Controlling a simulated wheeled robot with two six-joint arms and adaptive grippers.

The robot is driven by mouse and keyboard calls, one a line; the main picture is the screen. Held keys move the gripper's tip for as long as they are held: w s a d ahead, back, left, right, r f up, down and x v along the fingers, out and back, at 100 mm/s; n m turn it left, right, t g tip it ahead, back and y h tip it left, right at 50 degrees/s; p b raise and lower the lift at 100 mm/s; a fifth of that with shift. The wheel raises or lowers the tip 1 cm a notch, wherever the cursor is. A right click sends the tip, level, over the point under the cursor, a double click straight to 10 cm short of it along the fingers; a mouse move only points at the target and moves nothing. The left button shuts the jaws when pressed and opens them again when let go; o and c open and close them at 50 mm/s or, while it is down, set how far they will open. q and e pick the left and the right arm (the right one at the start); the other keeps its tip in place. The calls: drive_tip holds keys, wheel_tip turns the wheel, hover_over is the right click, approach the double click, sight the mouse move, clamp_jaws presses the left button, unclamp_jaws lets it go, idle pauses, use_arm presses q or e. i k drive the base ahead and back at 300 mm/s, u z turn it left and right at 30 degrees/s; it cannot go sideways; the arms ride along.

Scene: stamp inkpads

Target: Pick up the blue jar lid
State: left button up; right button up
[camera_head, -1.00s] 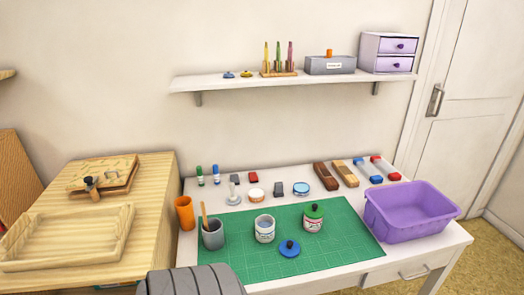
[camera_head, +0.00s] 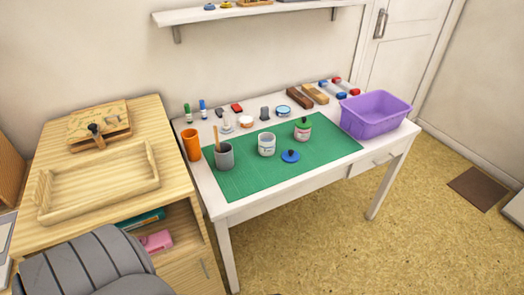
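The blue jar lid (camera_head: 290,156) with a dark knob lies flat on the green mat (camera_head: 245,182) on the white table. An open white jar (camera_head: 266,145) stands just left of it. Neither of my grippers shows in the head view.
A grey cup (camera_head: 225,156) with a wooden stick and an orange cup (camera_head: 191,145) stand at the table's left. A purple bin (camera_head: 376,115) stands at the right end. A wooden cabinet with a tray (camera_head: 98,186) stands left. A grey chair (camera_head: 82,268) is in front.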

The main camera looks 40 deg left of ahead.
sight(290, 156)
drive_tip(key=u, duration=1.6)
